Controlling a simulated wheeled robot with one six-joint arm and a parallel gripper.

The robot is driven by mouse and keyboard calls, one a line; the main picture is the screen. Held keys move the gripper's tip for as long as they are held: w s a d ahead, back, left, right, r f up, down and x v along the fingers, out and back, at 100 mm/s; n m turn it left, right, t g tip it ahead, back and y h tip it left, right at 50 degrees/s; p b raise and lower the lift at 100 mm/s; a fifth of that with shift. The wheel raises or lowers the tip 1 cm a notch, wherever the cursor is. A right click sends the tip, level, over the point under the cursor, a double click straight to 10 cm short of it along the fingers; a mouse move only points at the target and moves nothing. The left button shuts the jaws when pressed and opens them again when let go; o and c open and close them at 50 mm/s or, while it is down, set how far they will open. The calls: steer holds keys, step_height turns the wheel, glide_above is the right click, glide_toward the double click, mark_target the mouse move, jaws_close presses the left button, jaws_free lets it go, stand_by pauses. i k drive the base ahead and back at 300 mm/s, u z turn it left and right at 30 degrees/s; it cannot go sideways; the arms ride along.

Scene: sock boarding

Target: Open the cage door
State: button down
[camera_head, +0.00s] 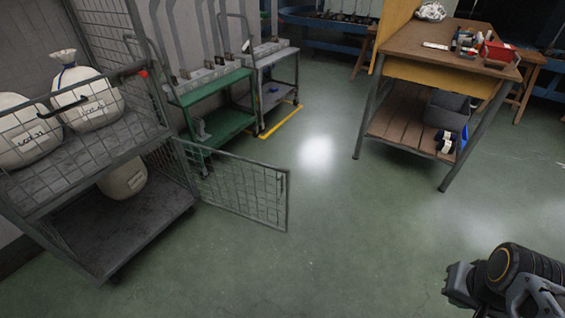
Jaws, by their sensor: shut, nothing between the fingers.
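The wire-mesh cage (160,100) stands at the left on a dark frame with a shelf and a base deck. Its lower mesh door (235,188) stands swung outward to the right over the floor, hinged near the cage's right front post. A mesh panel (110,125) spans the upper front, before two white sacks (90,97) on the shelf. A red piece (143,73) sits at that panel's top right. My gripper (449,287) is at the bottom right, shut and empty, well apart from the cage and door.
Another sack (122,178) sits on the cage's lower deck. Green and grey trolleys (222,118) stand behind the door. A wooden workbench (440,45) with tools and a red bin (497,54) is at the upper right. The green floor (330,235) between is clear.

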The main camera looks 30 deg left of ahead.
mark_target(174, 139)
steer(key=u, duration=0.7)
steer(key=i, duration=0.85)
steer(key=u, duration=1.3)
steer(key=i, duration=0.25)
steer(key=u, duration=0.15)
